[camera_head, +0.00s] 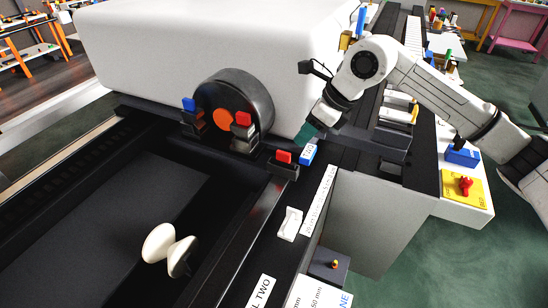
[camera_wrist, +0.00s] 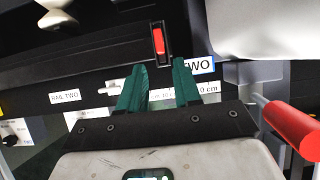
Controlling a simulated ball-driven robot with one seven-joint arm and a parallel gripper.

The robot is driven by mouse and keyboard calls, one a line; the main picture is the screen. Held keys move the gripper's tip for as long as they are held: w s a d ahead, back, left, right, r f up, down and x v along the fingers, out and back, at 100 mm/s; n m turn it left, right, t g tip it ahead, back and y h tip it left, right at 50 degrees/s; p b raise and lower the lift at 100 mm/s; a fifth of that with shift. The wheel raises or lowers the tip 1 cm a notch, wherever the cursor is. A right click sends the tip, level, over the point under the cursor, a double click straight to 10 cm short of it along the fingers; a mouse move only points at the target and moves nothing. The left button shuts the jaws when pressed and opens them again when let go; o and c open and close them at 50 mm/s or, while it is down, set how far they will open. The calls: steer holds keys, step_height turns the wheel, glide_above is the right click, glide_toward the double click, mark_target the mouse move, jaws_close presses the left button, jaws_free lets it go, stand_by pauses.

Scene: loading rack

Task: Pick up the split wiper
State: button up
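My gripper (camera_head: 309,133) has two teal fingers and hangs over the rack's black rail, by a small blue-and-white block. In the wrist view my gripper (camera_wrist: 159,68) is open, with an empty gap between the fingertips. No piece is clearly marked as the split wiper. A pale two-lobed piece (camera_head: 160,243), with a darker face on its right lobe, lies in the dark trough at the lower left of the head view, well apart from my gripper. A pale piece (camera_wrist: 58,14) at the top left of the wrist view looks like the same one, partly cut off.
A red-topped black clamp (camera_head: 283,158) stands on the rail near my gripper; a red lever (camera_wrist: 158,40) shows ahead of the fingers. A large white cylinder body (camera_head: 200,45) with a black round end (camera_head: 250,95) fills the back. A yellow switch box (camera_head: 464,185) is at right.

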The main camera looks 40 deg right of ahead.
mark_target(286, 153)
steer(key=b+x, duration=0.2)
steer(key=x, duration=0.5)
steer(key=shift+b+x, duration=0.75)
steer(key=shift+x, duration=0.3)
steer(key=shift+r, duration=0.1)
jaws_close()
steer(key=shift+w, duration=0.1)
step_height(286, 153, up, 10)
steer(key=p, duration=0.4)
